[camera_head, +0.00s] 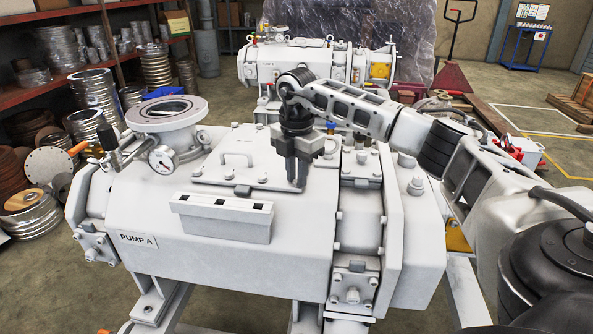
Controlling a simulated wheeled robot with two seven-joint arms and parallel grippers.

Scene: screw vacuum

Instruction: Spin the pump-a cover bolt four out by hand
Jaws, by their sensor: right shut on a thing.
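The large pale grey pump (260,265) labelled PUMP A fills the middle of the head view. On its top lies a flat rectangular cover plate (215,174) with a raised handle (236,157) and small bolt heads along its edges. My right gripper (297,184) points straight down at the near right corner of the cover. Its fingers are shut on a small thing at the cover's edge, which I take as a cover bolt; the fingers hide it. A cover bolt (263,177) shows free to the left of the fingers. My left gripper is not in view.
A flanged round port (166,112) and a pressure gauge (162,159) stand left of the cover. A slotted box (221,217) sits in front of it. A second pump (300,62) stands behind.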

